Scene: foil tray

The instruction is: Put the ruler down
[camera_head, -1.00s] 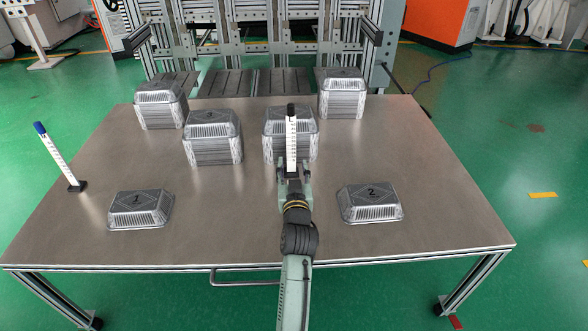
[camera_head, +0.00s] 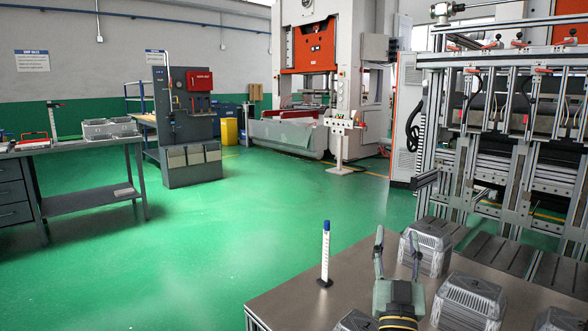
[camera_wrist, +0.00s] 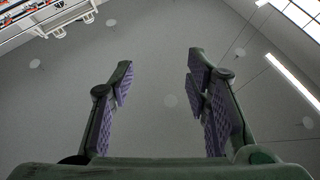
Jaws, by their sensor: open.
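My gripper (camera_head: 398,260) is raised over the table (camera_head: 290,296) in the head view, its fingers pointing up and away. Its two purple-padded fingers (camera_wrist: 160,85) are spread apart in the wrist view, with nothing between them. A white ruler (camera_head: 325,258) with a blue top stands upright in a small black base near the table's left edge, left of my gripper and apart from it. The black-topped ruler is not clearly visible in either current view.
Stacked foil trays (camera_head: 428,252) stand just right of my gripper, with another stack (camera_head: 470,300) nearer. The press frame (camera_head: 500,180) rises behind the table. A grey workbench (camera_head: 85,150) stands far left across open green floor (camera_head: 215,235).

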